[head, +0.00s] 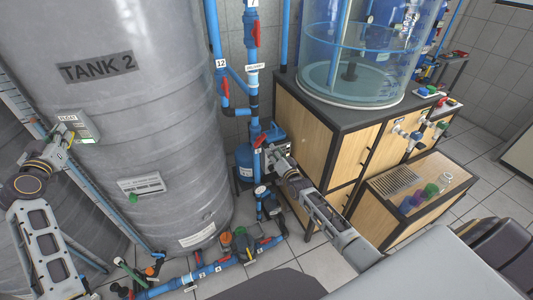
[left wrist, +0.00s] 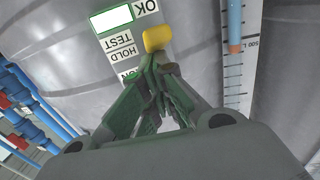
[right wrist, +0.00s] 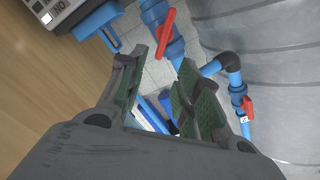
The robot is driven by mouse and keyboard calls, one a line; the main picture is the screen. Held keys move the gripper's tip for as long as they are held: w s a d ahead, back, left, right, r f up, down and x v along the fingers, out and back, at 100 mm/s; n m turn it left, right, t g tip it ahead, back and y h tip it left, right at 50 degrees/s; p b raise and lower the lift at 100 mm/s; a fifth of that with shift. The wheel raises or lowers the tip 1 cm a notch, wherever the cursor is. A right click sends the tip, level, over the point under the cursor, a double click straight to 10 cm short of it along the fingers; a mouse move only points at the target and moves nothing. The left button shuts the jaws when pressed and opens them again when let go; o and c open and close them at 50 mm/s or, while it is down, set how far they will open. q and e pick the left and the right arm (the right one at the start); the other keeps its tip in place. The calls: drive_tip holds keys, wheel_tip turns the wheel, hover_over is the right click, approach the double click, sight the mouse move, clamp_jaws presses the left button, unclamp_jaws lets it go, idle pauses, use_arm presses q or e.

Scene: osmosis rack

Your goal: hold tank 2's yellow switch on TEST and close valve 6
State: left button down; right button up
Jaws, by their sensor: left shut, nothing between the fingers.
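Tank 2 (head: 135,110) is the big grey tank at the left. A small box (head: 82,124) labelled FLOAT is on its wall. In the left wrist view the yellow switch (left wrist: 157,39) shows beside the TEST and HOLD labels. My left gripper (left wrist: 157,62) is shut, its tips at the switch's lower edge; contact is unclear. It also shows in the head view (head: 68,138). My right gripper (head: 272,153) is by the blue upright pipe, near a red valve handle (head: 258,141) with a small tag, probably 6. In the right wrist view its fingers (right wrist: 157,75) are open, the red handle (right wrist: 166,38) just beyond.
Another red handle is on valve 12 (head: 225,90). Low pipes with valves (head: 215,268) run along the floor. A wooden cabinet (head: 320,130) with a clear tank stands close to my right arm.

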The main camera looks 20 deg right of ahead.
sight(260, 142)
drive_tip(key=o, duration=1)
drive_tip(key=shift+a+f, duration=0.1)
drive_tip(key=shift+a, duration=0.4)
drive_tip(key=shift+c, duration=0.2)
drive_tip(key=o, duration=0.4)
drive_tip(key=shift+a+f, duration=0.2)
drive_tip(key=shift+a, duration=0.1)
drive_tip(key=n, duration=1.2)
drive_tip(key=f+n, duration=0.1)
drive_tip(key=n, duration=0.5)
drive_tip(key=shift+a, duration=0.3)
drive_tip(key=shift+w, duration=0.2)
drive_tip(key=shift+w, duration=5.7)
drive_tip(key=shift+w, duration=0.1)
